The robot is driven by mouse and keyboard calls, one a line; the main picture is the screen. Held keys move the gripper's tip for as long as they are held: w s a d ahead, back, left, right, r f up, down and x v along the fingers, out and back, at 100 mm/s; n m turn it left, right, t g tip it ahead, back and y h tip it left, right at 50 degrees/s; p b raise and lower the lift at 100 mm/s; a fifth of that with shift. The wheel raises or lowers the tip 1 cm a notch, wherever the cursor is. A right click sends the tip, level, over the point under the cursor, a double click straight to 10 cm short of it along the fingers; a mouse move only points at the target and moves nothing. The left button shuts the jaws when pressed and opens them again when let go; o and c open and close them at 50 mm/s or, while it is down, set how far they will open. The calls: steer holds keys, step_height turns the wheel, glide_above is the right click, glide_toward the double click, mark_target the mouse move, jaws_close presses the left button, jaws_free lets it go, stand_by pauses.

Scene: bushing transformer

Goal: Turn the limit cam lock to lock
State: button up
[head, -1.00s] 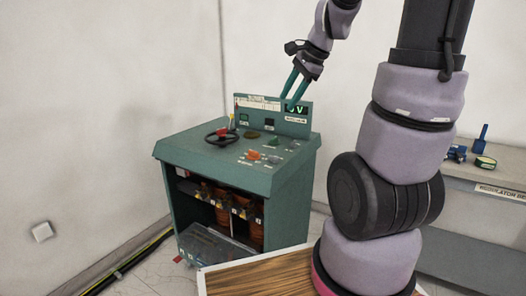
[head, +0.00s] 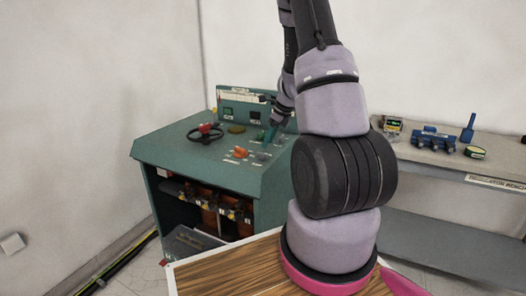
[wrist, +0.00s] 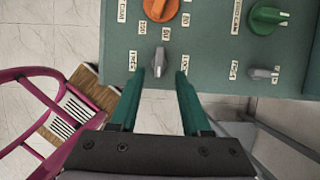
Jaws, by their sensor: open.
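In the wrist view, a grey lever knob (wrist: 158,62) sits near the front edge of the green console panel (wrist: 215,55). My gripper (wrist: 160,72) is open and empty. Its two green fingers point at this knob, with the tips on either side of its near end. I cannot tell whether they touch it. A second grey lever knob (wrist: 263,74) is to the right. The labels are too small to tell surely which knob is the limit cam lock. In the head view, my gripper (head: 271,130) is low over the console's right side, partly hidden by my arm.
An orange knob (wrist: 161,9) and a green knob (wrist: 268,18) are farther up the panel. The console (head: 200,150) also carries a black handwheel (head: 205,134). A magenta frame (wrist: 40,78) is left in the wrist view. A grey bench (head: 440,158) with tools is at right.

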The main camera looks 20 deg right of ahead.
mark_target(263, 153)
steer(key=shift+x, duration=2.75)
jaws_close()
